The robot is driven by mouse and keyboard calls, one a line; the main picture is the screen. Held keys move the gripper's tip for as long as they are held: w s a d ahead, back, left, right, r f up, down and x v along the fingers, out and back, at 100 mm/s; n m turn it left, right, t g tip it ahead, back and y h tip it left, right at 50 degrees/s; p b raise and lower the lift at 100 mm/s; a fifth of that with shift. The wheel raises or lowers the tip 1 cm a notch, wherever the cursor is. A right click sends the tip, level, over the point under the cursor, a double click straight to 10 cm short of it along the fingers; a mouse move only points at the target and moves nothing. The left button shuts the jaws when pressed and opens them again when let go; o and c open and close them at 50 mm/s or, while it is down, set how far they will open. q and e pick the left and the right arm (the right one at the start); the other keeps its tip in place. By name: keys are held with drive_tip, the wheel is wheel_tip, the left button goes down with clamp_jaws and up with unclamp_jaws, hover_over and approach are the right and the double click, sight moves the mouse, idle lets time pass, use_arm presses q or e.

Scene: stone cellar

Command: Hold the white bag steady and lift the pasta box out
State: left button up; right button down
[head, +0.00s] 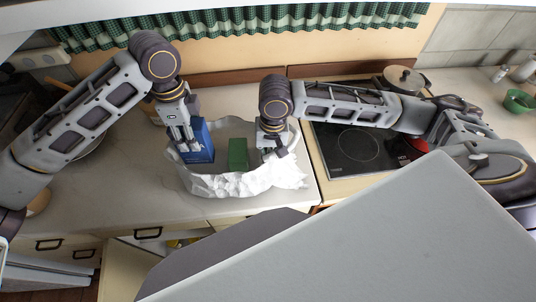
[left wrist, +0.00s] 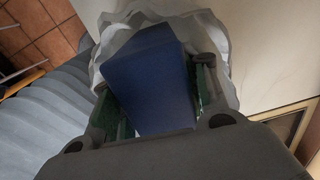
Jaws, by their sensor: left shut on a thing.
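The white bag (head: 232,185) stands open on the counter, its rim crumpled. A blue box (head: 203,143), which I take for the pasta box, stands upright at the bag's left side, its lower part hidden by the bag wall. My left gripper (head: 184,143) is shut on the blue box from above. In the left wrist view the blue box (left wrist: 155,80) fills the space between the fingers, with the white bag (left wrist: 208,28) around it. My right gripper (head: 277,151) is at the bag's right rim; I cannot tell whether it grips the rim.
A green box (head: 238,153) stands in the middle of the bag. A black cooktop (head: 350,148) lies right of the bag, with a lidded pot (head: 404,79) behind it. A green bowl (head: 519,101) is at the far right. Bare counter (head: 110,195) lies left of the bag.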

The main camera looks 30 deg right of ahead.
use_arm(q)
drive_tip(key=shift+r, duration=6.55)
use_arm(e)
drive_tip(key=c, duration=1.6)
unclamp_jaws()
drive_tip(key=shift+o, duration=0.2)
wheel_tip(320, 180, up, 12)
drive_tip(key=shift+s+d, duration=0.15)
drive_tip(key=shift+d, duration=0.25)
use_arm(q)
drive_tip(key=shift+d, duration=0.1)
